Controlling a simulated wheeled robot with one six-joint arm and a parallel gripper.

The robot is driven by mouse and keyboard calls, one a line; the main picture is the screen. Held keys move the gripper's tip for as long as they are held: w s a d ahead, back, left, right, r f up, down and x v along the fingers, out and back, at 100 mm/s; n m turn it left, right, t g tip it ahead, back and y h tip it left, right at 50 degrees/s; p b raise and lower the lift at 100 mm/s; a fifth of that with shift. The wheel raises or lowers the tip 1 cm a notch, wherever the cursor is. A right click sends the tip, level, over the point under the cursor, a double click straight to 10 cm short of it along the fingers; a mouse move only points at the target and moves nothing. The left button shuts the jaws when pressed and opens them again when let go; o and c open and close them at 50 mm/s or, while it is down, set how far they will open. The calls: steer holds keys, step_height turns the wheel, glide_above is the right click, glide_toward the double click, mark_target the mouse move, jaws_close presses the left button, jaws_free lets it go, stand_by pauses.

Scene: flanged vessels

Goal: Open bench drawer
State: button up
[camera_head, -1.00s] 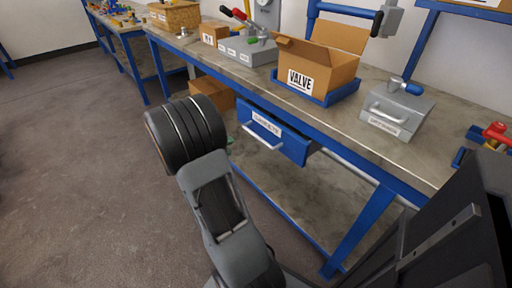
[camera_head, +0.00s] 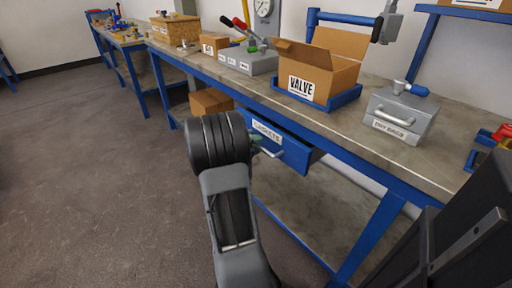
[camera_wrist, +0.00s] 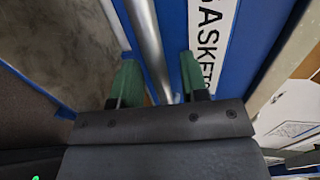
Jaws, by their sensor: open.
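The blue bench drawer (camera_head: 292,150) hangs under the bench top and carries a white label reading "GASKETS" (camera_head: 267,131). Its front stands a little out from the bench frame. Its pale bar handle (camera_head: 268,151) is partly hidden behind my arm in the head view. In the wrist view the handle (camera_wrist: 150,45) runs between the two green fingertips of my gripper (camera_wrist: 156,82). The gripper is open, with one finger on each side of the bar and a gap to it.
On the bench top (camera_head: 345,125) stand a VALVE carton (camera_head: 309,88) in a blue tray, a grey dry-bags box (camera_head: 398,118) and a grey box with levers (camera_head: 247,60). A carton (camera_head: 211,101) sits below. A blue bench leg (camera_head: 370,235) stands at the right. The floor at left is clear.

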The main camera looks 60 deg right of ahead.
steer(key=shift+d, duration=0.15)
steer(key=shift+c, duration=0.5)
jaws_close()
